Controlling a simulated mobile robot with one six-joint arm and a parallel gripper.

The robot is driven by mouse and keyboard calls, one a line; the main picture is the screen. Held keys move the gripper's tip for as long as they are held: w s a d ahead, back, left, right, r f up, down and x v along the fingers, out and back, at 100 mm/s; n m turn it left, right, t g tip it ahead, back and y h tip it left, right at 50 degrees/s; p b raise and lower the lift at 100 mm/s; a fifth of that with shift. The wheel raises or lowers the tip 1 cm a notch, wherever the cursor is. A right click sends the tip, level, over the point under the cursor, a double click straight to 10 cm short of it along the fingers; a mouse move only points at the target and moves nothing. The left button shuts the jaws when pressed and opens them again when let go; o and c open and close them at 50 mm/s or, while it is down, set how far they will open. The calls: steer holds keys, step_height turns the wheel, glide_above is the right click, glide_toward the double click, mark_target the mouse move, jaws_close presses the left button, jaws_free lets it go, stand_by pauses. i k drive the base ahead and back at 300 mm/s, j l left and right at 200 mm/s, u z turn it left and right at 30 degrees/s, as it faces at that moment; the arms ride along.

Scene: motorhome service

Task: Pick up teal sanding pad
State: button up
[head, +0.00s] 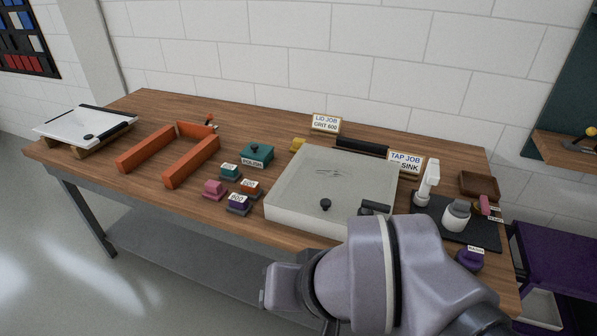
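A small teal sanding pad (229,172) with a white label on it lies on the wooden bench, left of the middle. Its label is too small to read surely. Just behind and right of it stands a larger teal block (257,153) with a dark knob on top and a label that seems to read POLISH. My arm's grey links fill the lower right foreground, in front of the bench. My gripper's fingers are not in view. Nothing covers the teal pad.
Close around the teal pad are an orange pad (249,187), a purple pad (238,205) and a pink block (214,190). An orange clamp frame (170,154) lies to the left, a pale lid (334,185) to the right. The bench's front-left strip is clear.

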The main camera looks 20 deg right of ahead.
mark_target(230, 173)
steer(key=i+j+z, duration=0.3)
steer(key=i+j, duration=0.3)
steer(key=i+j+z, duration=0.2)
steer(key=i+j, duration=0.15)
steer(key=i+j+z, duration=0.15)
steer(key=i+j, duration=0.15)
steer(key=i+j+z, duration=0.15)
steer(key=j, duration=0.35)
steer(key=i+j+z, duration=0.15)
steer(key=i+j, duration=0.2)
steer(key=j, duration=0.1)
